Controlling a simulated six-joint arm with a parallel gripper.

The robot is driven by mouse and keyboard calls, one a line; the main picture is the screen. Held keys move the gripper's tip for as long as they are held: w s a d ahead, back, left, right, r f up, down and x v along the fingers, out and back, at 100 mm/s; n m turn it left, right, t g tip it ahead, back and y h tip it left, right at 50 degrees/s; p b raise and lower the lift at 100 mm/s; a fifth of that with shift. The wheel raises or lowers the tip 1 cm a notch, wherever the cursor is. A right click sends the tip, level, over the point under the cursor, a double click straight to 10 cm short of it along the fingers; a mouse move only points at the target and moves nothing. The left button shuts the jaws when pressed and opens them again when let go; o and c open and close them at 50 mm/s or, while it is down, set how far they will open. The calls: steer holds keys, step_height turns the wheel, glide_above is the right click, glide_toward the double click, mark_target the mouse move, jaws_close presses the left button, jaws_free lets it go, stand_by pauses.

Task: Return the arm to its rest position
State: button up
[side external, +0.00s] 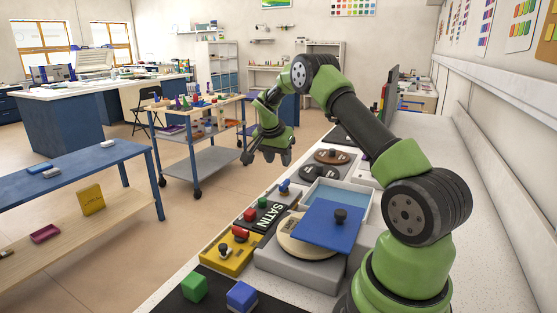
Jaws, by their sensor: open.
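My gripper (265,155) hangs open and empty from my bent green and black arm. It is raised, over the far left edge of the white worktop (180,300), and appears apart from everything below it. On the worktop, a grey kiln-like box (300,268) holds a round tan disc (292,246). A blue lid (330,228) with a black knob lies tilted over part of the box and disc. My arm hides part of the right side of the worktop.
A wheeled cart (208,160) and a blue bench (75,170) stand left across open floor.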

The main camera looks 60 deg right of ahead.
steer(key=s+a+r+n+t+y, duration=0.2)
steer(key=a+r+n+t, duration=0.3)
steer(key=a+r, duration=1.1)
steer(key=s+a+r+n+t+y, duration=0.1)
steer(key=s+a+n+y, duration=0.3)
steer(key=s+a+n, duration=0.5)
steer(key=s+a+t, duration=0.1)
steer(key=s+a, duration=0.6)
steer(key=s, duration=0.1)
steer(key=shift+s+a+r, duration=0.25)
steer(key=shift+s+r, duration=0.05)
steer(key=shift+r, duration=0.05)
